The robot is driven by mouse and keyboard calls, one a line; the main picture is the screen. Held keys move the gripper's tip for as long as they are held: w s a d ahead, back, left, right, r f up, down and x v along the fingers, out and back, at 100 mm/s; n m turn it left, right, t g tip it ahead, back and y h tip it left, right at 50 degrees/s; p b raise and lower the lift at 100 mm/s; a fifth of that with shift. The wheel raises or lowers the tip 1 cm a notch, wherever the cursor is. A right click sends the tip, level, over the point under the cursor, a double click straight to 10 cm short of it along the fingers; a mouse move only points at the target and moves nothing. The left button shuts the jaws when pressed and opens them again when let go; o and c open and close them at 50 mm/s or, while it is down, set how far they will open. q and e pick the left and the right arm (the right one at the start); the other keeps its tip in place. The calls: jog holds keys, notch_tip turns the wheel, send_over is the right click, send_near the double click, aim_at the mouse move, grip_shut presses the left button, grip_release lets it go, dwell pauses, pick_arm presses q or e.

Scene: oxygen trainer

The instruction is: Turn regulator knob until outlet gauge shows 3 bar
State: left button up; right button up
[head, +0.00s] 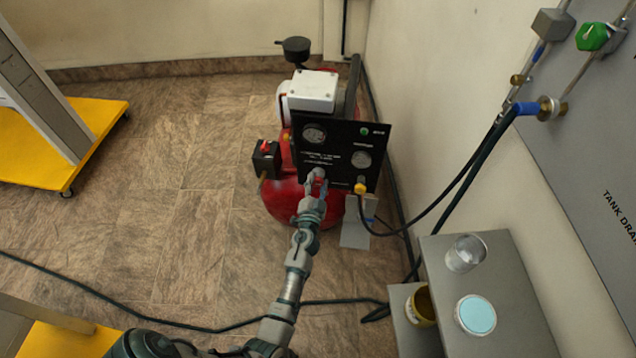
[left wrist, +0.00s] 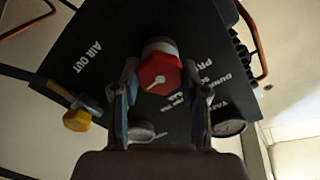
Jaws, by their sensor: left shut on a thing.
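The regulator knob is red with a white pointer mark, on the black panel (head: 340,118) of the compressor. It shows clearly in the left wrist view (left wrist: 159,74), between my fingers. My left gripper (head: 317,184) reaches the lower left of the panel and is shut on the knob; it also shows in the left wrist view (left wrist: 162,98). One gauge (head: 314,133) is at the panel's upper left, another (head: 361,159) at its right above the yellow valve (head: 360,188). The needles are too small to read, and I cannot tell which gauge is the outlet one. My right gripper is not in view.
The red compressor tank (head: 285,200) stands on the tiled floor behind the panel. A black box with a red switch (head: 266,152) is at its left. Dark hoses run down the right wall. A grey stepped stand (head: 505,285) with cups is at lower right.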

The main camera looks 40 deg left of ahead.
pick_arm(q)
jog(key=shift+a+f+m, duration=0.25)
jog(key=shift+f+m, duration=0.05)
jog(key=shift+m, duration=0.3)
jog(key=shift+f+m, duration=0.15)
jog(key=shift+m, duration=0.25)
jog(key=shift+d, duration=0.1)
jog(key=o, duration=1)
jog(key=shift+o, duration=0.7)
jog(key=v, duration=0.7)
jog(key=shift+s, duration=0.2)
